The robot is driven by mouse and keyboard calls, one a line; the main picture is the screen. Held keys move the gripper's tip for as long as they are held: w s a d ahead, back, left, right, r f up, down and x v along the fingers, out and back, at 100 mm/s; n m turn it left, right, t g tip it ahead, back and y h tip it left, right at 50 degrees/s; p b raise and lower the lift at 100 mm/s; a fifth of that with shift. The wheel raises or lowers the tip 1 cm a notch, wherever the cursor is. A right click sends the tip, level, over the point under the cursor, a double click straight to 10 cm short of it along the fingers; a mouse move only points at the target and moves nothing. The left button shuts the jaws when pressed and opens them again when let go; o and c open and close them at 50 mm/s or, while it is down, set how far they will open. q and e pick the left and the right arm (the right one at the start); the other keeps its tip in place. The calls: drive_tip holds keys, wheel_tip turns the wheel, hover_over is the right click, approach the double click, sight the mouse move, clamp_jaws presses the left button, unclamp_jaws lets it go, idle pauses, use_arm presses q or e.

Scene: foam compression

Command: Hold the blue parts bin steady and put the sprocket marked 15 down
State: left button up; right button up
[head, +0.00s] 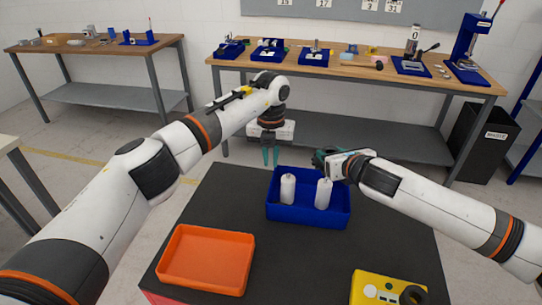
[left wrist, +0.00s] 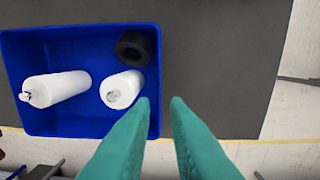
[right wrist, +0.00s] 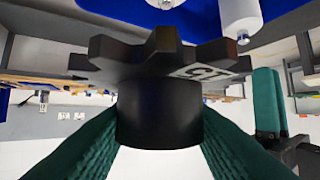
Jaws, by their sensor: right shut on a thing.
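The blue parts bin (head: 310,217) stands on the dark table with two white bottles (head: 287,188) (head: 323,194) in it. In the left wrist view the bin (left wrist: 70,122) also holds a black ring-shaped part (left wrist: 136,47). My left gripper (head: 270,156) points down at the bin's back left corner. Its fingers (left wrist: 161,100) are apart, and the bin's wall lines up between them; contact cannot be told. My right gripper (head: 320,158) is near the bin's back right, shut on the hub of a black toothed sprocket (right wrist: 160,65). Its label, upside down, reads 15.
An orange tray (head: 207,260) lies at the table's front left, and a yellow block (head: 385,288) with a black ring on it at the front right. The dark tabletop (head: 225,200) left of the bin is bare. A workbench (head: 340,68) with blue trays stands behind.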

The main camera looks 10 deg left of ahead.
sight(271, 189)
use_arm(q)
wheel_tip(271, 189, down, 12)
drive_tip(key=shift+r, duration=0.1)
idle(0.4)
drive_tip(key=shift+c, duration=0.5)
clamp_jaws()
use_arm(e)
wheel_tip(271, 189, up, 5)
drive_tip(key=shift+n+y, duration=0.3)
drive_tip(key=shift+y, duration=0.1)
drive_tip(key=f, duration=0.9)
drive_tip(key=shift+s+d, duration=0.15)
drive_tip(key=shift+s, duration=0.05)
